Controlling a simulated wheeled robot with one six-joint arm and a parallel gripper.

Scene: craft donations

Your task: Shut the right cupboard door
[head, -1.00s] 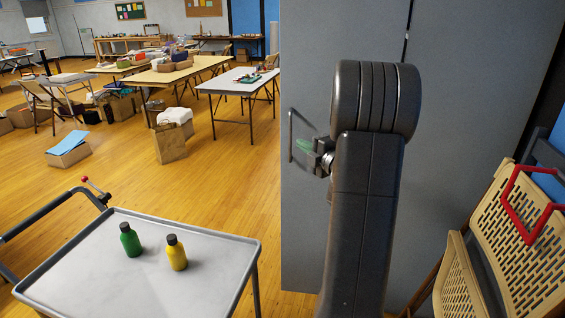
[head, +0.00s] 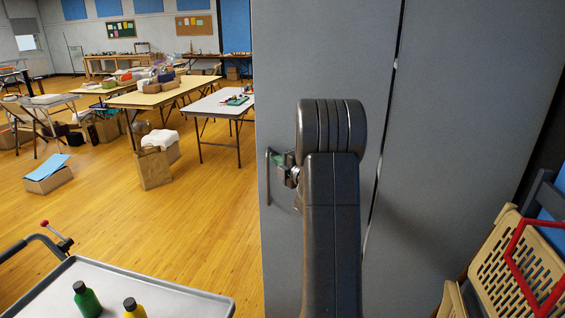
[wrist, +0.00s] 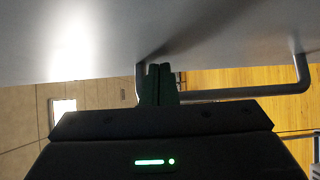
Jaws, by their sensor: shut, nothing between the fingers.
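The grey door panel (head: 285,60) with a bar handle (head: 269,180) near its left edge fills the middle of the head view; I take it as the right cupboard door. It stands out into the room, with a narrow slit along its right side. My gripper (head: 276,158) is at the handle on the door's outer face, its green fingers together and empty. In the wrist view the shut fingers (wrist: 159,83) overlap the left end of the handle (wrist: 240,94) and point at the door (wrist: 200,35). I cannot tell whether they touch. My arm hides part of the door.
Another grey cupboard panel (head: 470,100) lies right of the slit. A folded tan chair (head: 515,265) and red frame stand at lower right. A grey cart (head: 160,289) with green and yellow bottles is at lower left. Wooden floor (head: 205,225) is open beyond.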

